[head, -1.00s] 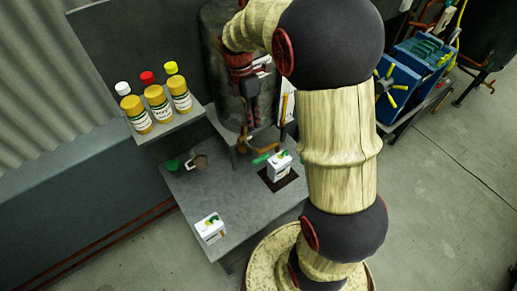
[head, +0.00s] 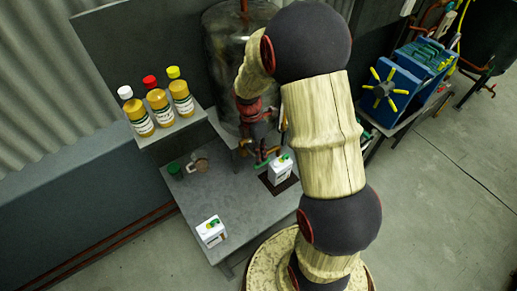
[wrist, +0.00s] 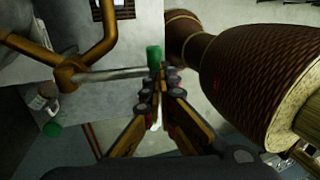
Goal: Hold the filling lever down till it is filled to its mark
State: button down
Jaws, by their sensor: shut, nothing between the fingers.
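The filling lever is a metal rod with a green grip (wrist: 154,56), reaching right from a brass pipe fitting (wrist: 68,72) in the wrist view. In the head view its green end (head: 262,164) shows beside the white can. My gripper (wrist: 166,76) is shut and empty, its fingertips right at the green grip; I cannot tell whether they touch it. In the head view my gripper (head: 264,150) is low in front of the tank. A white can with a green and yellow top (head: 280,171) stands upright on a dark patch under the outlet. Its fill level cannot be seen.
A second white can (head: 211,232) stands at the bench's (head: 232,205) front left. A mug (head: 199,164) and a green item (head: 175,169) sit at the back left. Several bottles (head: 159,107) stand on a raised shelf. The metal tank (head: 219,60) rises behind.

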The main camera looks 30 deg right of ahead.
aim_at(262, 165)
jog(key=shift+f, duration=0.15)
jog(key=f+t+b, duration=0.1)
jog(key=b, duration=0.1)
jog(key=s+f+t+b, duration=0.1)
jog(key=f, duration=0.1)
jog(key=shift+b, duration=0.4)
jog(key=f+t+b, duration=0.2)
jog(key=b, duration=0.1)
jog(key=shift+s, duration=0.2)
jog(key=shift+w+f+b, duration=0.1)
jog(key=shift+f+b, duration=0.2)
jog(key=shift+f, duration=0.3)
jog(key=shift+s+f, duration=0.1)
jog(key=shift+s, duration=0.15)
dwell(1.5)
jog(key=shift+w+r, duration=0.2)
jog(key=shift+w, duration=0.05)
dwell(4.0)
